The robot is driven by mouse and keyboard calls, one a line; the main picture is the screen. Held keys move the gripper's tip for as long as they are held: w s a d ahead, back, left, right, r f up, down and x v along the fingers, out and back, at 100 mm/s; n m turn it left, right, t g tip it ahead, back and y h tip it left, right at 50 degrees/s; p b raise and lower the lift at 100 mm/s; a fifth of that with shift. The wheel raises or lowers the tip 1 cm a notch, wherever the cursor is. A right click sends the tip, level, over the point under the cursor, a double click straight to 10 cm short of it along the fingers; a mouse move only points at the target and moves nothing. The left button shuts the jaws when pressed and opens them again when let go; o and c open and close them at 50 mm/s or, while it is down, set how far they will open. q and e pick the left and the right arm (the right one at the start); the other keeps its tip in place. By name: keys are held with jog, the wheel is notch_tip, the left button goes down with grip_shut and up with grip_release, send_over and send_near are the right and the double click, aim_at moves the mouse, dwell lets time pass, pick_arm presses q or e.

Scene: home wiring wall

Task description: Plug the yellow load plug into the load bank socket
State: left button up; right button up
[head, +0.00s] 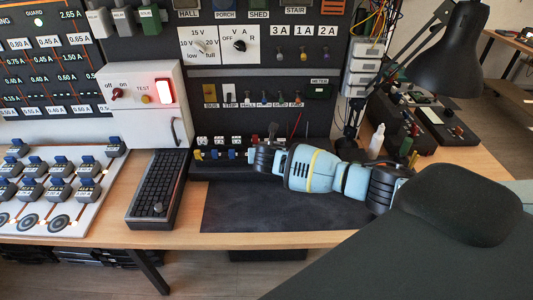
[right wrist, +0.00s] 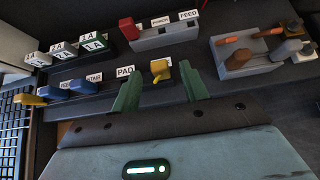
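My right gripper (right wrist: 160,88) shows two green fingers spread apart in the right wrist view. A small yellow plug (right wrist: 160,70) stands in the gap between them, and I see no finger touching it. Another yellow plug (right wrist: 28,99) sits at the left end of the row, beside blue plugs (right wrist: 68,89); it also shows in the head view (head: 198,155). I cannot tell from the labels which yellow one is the load plug. In the head view my right gripper (head: 252,158) reaches the bench panel from the right, hiding part of the row. No socket is readable as the load bank's. My left gripper is out of view.
A grey block with a red plug (right wrist: 128,29) and a FEED label stands behind the row. A grey holder with orange-handled tools (right wrist: 250,62) is to the right. In the head view, a keyboard-like box (head: 160,190) lies left of the dark mat (head: 270,215), and a lamp (head: 450,65) overhangs the right.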

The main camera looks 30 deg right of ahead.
jog(key=shift+s+a+r, duration=0.15)
jog(key=shift+s+r, duration=0.05)
jog(key=shift+r, duration=0.05)
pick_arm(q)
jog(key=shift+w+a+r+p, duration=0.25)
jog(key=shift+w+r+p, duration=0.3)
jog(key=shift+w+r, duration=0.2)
pick_arm(e)
jog(key=v, duration=0.7)
jog(key=shift+s, duration=0.1)
